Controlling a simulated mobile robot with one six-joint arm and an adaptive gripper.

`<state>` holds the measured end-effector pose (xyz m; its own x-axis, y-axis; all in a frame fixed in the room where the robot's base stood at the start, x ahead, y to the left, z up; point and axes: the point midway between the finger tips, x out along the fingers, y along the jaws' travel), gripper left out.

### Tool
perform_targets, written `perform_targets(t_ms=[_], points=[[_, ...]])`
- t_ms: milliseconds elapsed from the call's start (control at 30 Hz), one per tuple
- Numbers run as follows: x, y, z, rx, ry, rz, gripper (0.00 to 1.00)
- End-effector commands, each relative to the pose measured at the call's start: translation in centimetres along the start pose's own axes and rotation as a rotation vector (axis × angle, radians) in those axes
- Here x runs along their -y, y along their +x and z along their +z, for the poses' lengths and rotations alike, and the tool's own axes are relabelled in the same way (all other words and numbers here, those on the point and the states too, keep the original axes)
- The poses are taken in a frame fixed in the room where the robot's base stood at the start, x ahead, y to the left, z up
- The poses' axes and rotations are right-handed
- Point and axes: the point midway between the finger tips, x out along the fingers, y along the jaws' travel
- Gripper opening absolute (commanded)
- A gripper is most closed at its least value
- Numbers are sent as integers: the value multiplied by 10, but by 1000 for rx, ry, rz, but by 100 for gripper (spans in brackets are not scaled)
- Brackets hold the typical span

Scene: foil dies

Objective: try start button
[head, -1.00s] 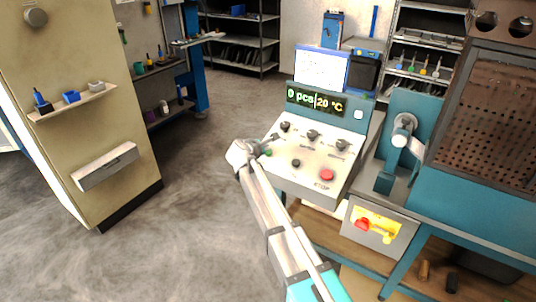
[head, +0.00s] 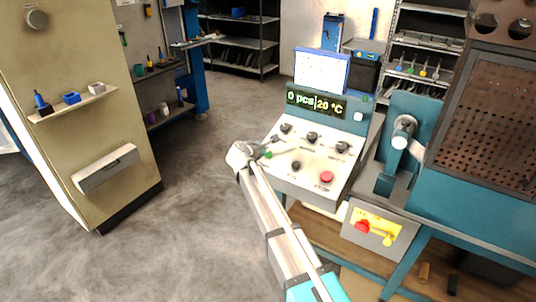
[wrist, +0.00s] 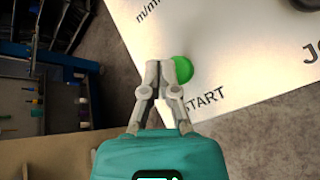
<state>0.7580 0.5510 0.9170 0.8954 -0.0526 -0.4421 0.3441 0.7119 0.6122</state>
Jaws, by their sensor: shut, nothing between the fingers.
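The green start button (wrist: 183,69) sits on the pale control panel (wrist: 225,50), with the printed word START beside it in the wrist view. In the head view the start button (head: 267,155) shows at the panel's left edge. My gripper (wrist: 160,66) is shut and empty, its fingertips just left of the button and partly overlapping its edge in the wrist view. I cannot tell whether the fingertips touch the button.
The panel also has several black knobs (head: 312,137) and a red stop button (head: 326,177). A display (head: 316,102) above reads 0 pcs and 20 °C. A teal machine (head: 470,190) stands at right, a beige cabinet (head: 75,180) at left. The floor between is clear.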

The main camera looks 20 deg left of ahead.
Motion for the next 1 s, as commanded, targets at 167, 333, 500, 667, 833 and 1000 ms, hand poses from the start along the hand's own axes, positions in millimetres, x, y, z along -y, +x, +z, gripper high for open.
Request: perform_targets(t_ms=[167,333,500,667,833,1000], points=[[0,0,0,0,0,0,0],[0,0,0,0,0,0,0],[2,3,-2,0,0,0,0],[4,6,-4,0,0,0,0],[4,6,-4,0,0,0,0],[4,6,-4,0,0,0,0]])
